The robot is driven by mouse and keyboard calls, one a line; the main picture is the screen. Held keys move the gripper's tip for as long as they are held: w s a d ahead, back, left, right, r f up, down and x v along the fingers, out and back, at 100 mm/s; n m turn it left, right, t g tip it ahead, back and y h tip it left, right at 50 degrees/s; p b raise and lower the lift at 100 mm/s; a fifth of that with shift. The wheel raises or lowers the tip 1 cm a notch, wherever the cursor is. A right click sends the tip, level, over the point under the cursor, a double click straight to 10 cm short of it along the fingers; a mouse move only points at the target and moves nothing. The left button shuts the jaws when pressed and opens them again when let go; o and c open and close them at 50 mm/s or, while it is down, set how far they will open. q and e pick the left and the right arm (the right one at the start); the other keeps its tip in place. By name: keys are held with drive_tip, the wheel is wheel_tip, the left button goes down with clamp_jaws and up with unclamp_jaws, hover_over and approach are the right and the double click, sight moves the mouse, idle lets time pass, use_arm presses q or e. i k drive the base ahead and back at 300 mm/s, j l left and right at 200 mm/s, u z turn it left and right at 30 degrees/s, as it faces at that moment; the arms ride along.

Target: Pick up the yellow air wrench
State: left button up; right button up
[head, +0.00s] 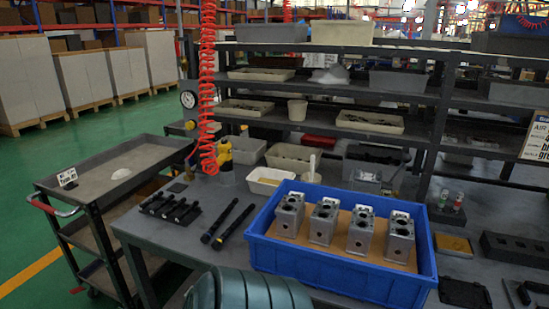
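The yellow air wrench (225,155) stands upright at the back left of the grey workbench, at the lower end of a red coiled hose (207,90). Its lower part sits in or on a small grey holder (227,177); I cannot tell which. Neither of my grippers shows in the head view, so I cannot see where they are relative to the wrench.
A blue crate (300,262) with several metal valve blocks (324,220) stands at the bench front. Two black rods (233,222) and a row of black parts (170,208) lie left of it. A white tray (268,181) is right of the wrench. A grey cart (100,178) stands left.

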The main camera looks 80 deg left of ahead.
sight(225, 160)
drive_tip(key=u, duration=2.9)
